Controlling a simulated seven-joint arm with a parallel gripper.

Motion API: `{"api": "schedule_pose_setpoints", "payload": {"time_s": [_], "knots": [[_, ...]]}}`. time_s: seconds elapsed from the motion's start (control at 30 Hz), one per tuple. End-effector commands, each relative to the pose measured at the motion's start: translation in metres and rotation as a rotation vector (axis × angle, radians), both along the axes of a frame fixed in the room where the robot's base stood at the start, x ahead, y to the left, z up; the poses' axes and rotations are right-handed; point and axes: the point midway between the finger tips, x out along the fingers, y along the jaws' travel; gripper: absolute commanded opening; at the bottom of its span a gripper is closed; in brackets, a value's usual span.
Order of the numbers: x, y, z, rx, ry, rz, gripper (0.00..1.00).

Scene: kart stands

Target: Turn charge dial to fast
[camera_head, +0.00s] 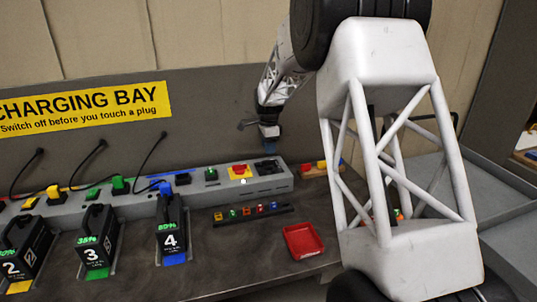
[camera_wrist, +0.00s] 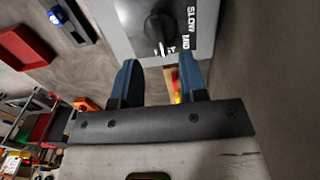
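The charge dial (camera_wrist: 159,26) is a black round knob on a grey panel in the wrist view. Its white pointer mark points down the picture, close to a third label that is partly cut off by the panel edge. The labels SLOW (camera_wrist: 192,17) and MID (camera_wrist: 186,42) stand to its right. In the head view the dial (camera_head: 266,164) is a dark shape at the right end of the grey charger strip. My gripper (camera_wrist: 158,62) has blue fingers set apart with nothing between them, just short of the knob. In the head view my gripper (camera_head: 270,143) is above the dial.
A red tray (camera_head: 303,241) and a rack of small coloured parts (camera_head: 252,212) lie on the bench in front of the strip. Black batteries (camera_head: 171,229) stand at left, with cables and plugs behind. A red emergency-style button on yellow (camera_head: 240,171) is left of the dial.

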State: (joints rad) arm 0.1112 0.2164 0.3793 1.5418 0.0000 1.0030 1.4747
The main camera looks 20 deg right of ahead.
Motion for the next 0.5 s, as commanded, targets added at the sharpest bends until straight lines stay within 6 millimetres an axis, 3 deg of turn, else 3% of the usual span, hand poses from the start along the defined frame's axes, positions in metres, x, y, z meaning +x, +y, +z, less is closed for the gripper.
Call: {"api": "schedule_pose_setpoints", "payload": {"time_s": [0.2,0.5], "knots": [[0.0,0.0,0.017,0.0,0.0,0.0,0.39],[0.0,0.0,0.019,0.0,0.001,0.0,0.39]]}}
